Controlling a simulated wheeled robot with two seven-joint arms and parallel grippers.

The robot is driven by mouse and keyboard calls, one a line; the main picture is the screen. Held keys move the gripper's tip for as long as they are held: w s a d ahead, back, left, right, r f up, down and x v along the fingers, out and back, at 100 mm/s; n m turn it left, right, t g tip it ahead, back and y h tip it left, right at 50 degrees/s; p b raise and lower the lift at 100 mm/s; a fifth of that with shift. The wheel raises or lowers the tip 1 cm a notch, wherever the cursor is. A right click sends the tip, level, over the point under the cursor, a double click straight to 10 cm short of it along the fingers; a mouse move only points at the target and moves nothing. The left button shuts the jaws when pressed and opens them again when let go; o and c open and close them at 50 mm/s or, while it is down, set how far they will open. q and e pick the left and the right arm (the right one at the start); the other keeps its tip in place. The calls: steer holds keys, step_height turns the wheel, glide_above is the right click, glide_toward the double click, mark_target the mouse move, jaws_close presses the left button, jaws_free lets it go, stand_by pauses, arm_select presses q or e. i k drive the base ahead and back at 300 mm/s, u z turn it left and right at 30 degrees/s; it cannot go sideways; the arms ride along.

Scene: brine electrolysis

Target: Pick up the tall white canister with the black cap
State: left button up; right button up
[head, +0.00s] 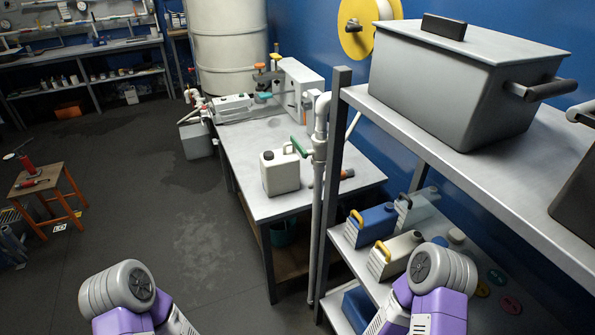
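On the shelf below right, a cream-white canister (396,256) with a yellow handle also stands, partly hidden by my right arm. My arm links show at the bottom left and bottom right. Neither gripper is in view, and nothing touches the canister on the table.
A vertical pipe (318,200) and a shelf post (335,170) stand right of the table. A grey lidded bin (455,85) sits on the upper shelf. A blue canister (370,225) is on the lower shelf. A wooden stool (45,183) stands left. The middle floor is clear.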

mark_target(281, 175)
steer(key=u, duration=1.3)
steer(key=i, duration=1.9)
steer(key=z, duration=1.65)
